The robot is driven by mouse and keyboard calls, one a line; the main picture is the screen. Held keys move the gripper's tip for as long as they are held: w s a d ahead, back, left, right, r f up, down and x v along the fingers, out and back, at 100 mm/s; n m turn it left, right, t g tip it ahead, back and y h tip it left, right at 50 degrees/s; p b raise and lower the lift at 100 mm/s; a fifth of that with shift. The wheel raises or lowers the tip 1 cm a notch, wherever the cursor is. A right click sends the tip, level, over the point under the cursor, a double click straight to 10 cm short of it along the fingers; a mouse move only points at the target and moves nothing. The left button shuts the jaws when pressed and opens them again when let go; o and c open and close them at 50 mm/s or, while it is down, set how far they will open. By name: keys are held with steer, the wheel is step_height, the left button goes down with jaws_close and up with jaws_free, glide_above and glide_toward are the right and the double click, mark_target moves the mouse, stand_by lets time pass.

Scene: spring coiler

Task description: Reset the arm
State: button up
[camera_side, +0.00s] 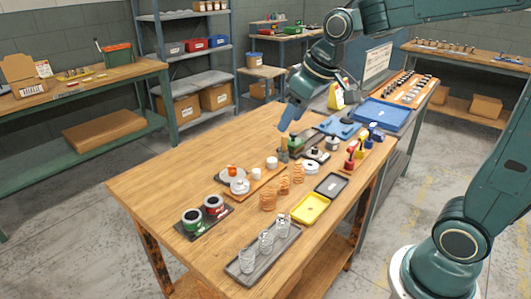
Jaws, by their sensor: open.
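My gripper (287,122) hangs from my teal arm over the far part of the wooden workbench (160,185). It appears empty above the bench top, left of the blue tool area. The fingers are small and dark in this view, with a gap hard to make out. Several copper-coloured springs (268,198) stand upright mid-bench. Several clear or silver coils (266,243) stand in a grey tray (245,263) at the near edge.
A yellow tray (311,209) and a dark tray (331,186) lie along the right edge. White pots (239,187) and two cans (192,219) stand at the left. Red-handled items (350,157) and a blue tray (382,114) stand farther back. The bench's left side is clear.

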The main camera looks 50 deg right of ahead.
steer(key=s+a+f+m, duration=0.1)
steer(key=s, duration=1.7)
steer(key=shift+s+a+t+h, duration=0.15)
steer(key=shift+t+h, duration=0.15)
